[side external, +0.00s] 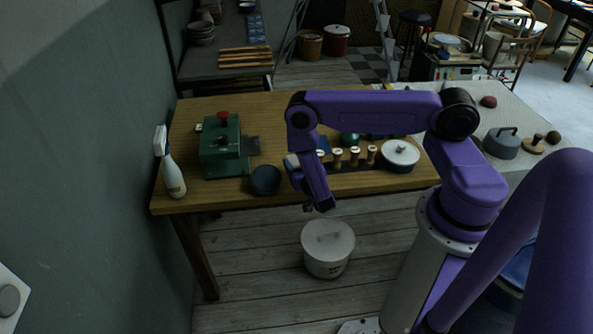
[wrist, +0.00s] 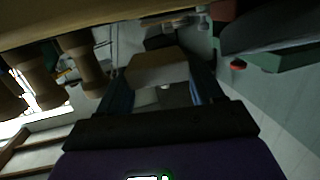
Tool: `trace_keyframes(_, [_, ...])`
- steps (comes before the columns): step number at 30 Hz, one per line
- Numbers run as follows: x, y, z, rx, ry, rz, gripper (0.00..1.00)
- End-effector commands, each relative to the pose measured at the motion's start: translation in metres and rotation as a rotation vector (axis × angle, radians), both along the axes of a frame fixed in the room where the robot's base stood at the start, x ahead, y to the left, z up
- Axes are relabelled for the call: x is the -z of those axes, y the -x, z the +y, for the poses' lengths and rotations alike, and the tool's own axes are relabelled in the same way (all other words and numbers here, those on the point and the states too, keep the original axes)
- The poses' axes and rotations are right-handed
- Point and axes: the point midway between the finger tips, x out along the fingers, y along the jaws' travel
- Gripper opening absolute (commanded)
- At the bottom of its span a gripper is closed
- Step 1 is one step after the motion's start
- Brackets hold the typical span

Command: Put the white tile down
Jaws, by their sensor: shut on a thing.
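The white tile (wrist: 158,70) is a pale, flat-faced block that looks beige in the dim wrist view. It sits between the two fingers of my gripper (wrist: 160,84), which is shut on it. In the side view my gripper (side external: 293,166) is at the front edge of the wooden table (side external: 205,197), between the dark blue bowl and the wooden stamps. Only a small pale patch shows at its tip there, and my wrist hides the rest. I cannot tell whether the tile touches the table.
A dark blue bowl (side external: 265,180) is close left of my gripper. A green box-like press (side external: 221,140) and a spray bottle (side external: 173,175) stand farther left. Wooden stamps (side external: 354,157) and a lidded white pot (side external: 400,153) are right. A white bucket (side external: 328,248) stands on the floor.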

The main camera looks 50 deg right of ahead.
Motion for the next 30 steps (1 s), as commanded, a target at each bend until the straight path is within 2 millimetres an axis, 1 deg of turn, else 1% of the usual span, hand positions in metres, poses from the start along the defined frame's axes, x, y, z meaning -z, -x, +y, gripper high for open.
trace_keyframes(5, [0.007,-0.006,-0.001,0.001,-0.002,-0.002,0.32])
trace_keyframes(8, [0.016,-0.011,-0.003,0.000,-0.001,-0.001,0.32])
trace_keyframes(12, [0.033,-0.010,-0.002,-0.001,0.000,0.001,0.32])
trace_keyframes(14, [0.037,-0.011,-0.002,0.000,0.000,0.000,0.32])
trace_keyframes(25, [0.040,-0.010,-0.002,0.000,-0.001,-0.001,0.32])
trace_keyframes(26, [0.040,-0.010,-0.002,0.000,-0.001,-0.001,0.69])
trace_keyframes(27, [0.040,-0.010,-0.002,0.000,-0.001,-0.001,0.82])
trace_keyframes(28, [0.040,-0.010,-0.002,-0.001,-0.001,-0.001,0.92])
trace_keyframes(30, [0.040,-0.010,-0.002,-0.001,-0.001,-0.001,0.92])
